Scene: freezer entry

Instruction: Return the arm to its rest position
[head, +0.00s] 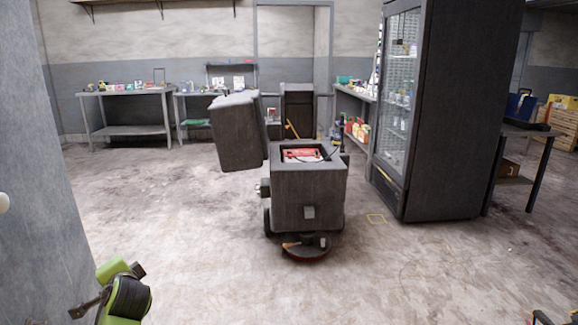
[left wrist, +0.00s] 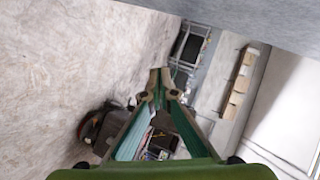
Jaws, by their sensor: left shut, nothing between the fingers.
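My left gripper (left wrist: 160,80) is in the left wrist view, its two fingers meeting at the tips with nothing held between them. In the head view, the green and black part of my left arm is at the lower left, in front of a grey wall edge, above bare floor.
A dark floor-cleaning machine (head: 309,195) stands mid-floor. A tall glass-door fridge (head: 445,110) is on the right. A grey wall (head: 45,180) is close on the left. Steel tables (head: 125,92) line the back. Floor (head: 190,220) between is clear.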

